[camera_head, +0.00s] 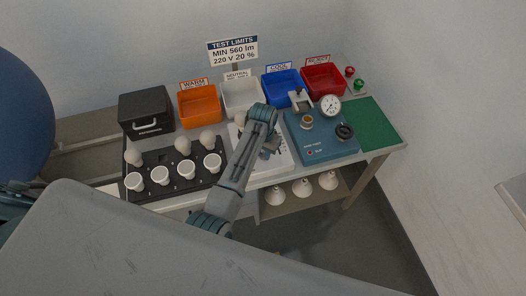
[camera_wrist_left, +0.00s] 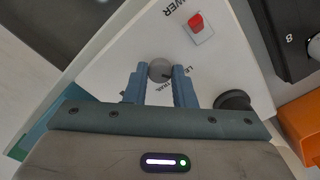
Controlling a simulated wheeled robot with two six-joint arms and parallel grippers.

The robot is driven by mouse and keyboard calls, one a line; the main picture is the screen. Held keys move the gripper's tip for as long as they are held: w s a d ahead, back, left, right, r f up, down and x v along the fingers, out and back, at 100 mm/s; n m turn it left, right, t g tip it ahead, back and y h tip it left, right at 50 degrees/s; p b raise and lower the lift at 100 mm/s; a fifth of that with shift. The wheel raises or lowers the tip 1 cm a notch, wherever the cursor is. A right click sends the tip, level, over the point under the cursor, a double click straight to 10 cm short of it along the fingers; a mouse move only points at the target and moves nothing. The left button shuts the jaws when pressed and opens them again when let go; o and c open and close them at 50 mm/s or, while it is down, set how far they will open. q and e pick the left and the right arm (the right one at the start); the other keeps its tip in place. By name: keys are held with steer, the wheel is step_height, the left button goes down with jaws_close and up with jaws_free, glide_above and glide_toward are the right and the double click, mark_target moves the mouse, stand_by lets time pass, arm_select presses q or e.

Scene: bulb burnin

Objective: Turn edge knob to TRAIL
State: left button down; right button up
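The edge knob (camera_wrist_left: 161,70) is a small round grey knob on a white slanted panel (camera_wrist_left: 125,62) in the left wrist view. A dark pointer mark shows on its right side. Lettering beside it is partly covered by a finger; part of TRAIL seems to show below the knob. My left gripper (camera_wrist_left: 160,75) has one finger on each side of the knob, with no clear gap left. In the head view my left gripper (camera_head: 268,150) is over the white unit (camera_head: 284,160) and hides the knob. My right gripper is not in view.
A red power switch (camera_wrist_left: 196,23) and a black round knob (camera_wrist_left: 233,101) are on the same panel. The black bulb rack (camera_head: 150,190) stands to the left, the teal tester (camera_head: 318,145) to the right. Orange (camera_head: 199,119), white, blue and red bins line the back.

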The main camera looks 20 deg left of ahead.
arm_select(q)
steer(key=shift+m, duration=0.4)
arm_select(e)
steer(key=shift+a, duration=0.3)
arm_select(q)
steer(key=m, duration=0.8)
steer(key=shift+m, duration=1.5)
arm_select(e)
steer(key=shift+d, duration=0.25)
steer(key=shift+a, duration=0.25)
arm_select(q)
steer(key=c, duration=1.2)
jaws_free()
steer(key=shift+r, duration=0.15)
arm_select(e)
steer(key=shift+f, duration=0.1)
